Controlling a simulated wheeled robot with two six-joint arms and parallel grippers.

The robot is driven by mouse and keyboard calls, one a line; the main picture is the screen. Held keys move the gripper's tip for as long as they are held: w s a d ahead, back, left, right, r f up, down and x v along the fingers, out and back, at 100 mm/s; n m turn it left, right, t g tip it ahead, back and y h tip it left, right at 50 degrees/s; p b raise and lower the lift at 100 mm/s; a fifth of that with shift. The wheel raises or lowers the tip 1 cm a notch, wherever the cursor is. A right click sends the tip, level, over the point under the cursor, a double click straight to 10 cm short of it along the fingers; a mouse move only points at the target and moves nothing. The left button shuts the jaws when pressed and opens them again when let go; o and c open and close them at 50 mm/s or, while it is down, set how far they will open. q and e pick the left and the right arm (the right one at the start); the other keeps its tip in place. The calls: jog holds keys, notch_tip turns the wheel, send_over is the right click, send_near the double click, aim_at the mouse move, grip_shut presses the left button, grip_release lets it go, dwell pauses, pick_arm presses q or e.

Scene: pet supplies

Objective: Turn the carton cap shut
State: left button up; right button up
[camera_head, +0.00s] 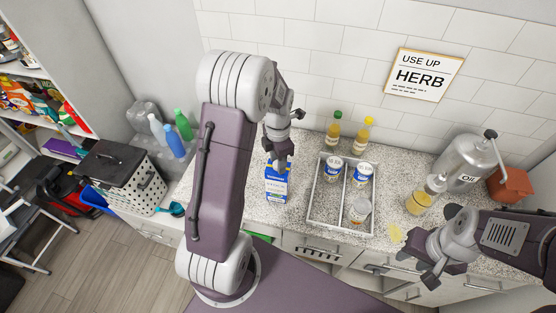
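The blue and white carton (276,188) stands upright on the speckled counter, left of the metal tray. My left gripper (280,162) points down right over the carton's top. Its fingers hide the cap, and I cannot tell whether they touch it or are closed around it. My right gripper (415,270) is at the lower right, in front of the counter edge and away from the carton. Its fingers look spread, with nothing between them.
The metal tray (313,205) holds two blue-labelled tins (334,168) and a jar (360,210). Two yellow bottles (333,132) stand behind it. An oil canister (468,162) and glass jar (419,203) stand right. A dotted basket (138,187) is left.

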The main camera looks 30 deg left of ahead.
pick_arm(q)
grip_shut()
jog(key=shift+a, duration=0.1)
jog(key=m, duration=0.5)
jog(key=shift+r+m+p, duration=0.1)
jog(key=shift+m+p, duration=0.2)
jog(key=shift+p, duration=0.1)
jog(key=m, duration=0.5)
jog(key=shift+w+m, duration=0.1)
jog(key=shift+m, duration=0.3)
dwell(0.5)
jog(key=shift+o, duration=2.4)
grip_release()
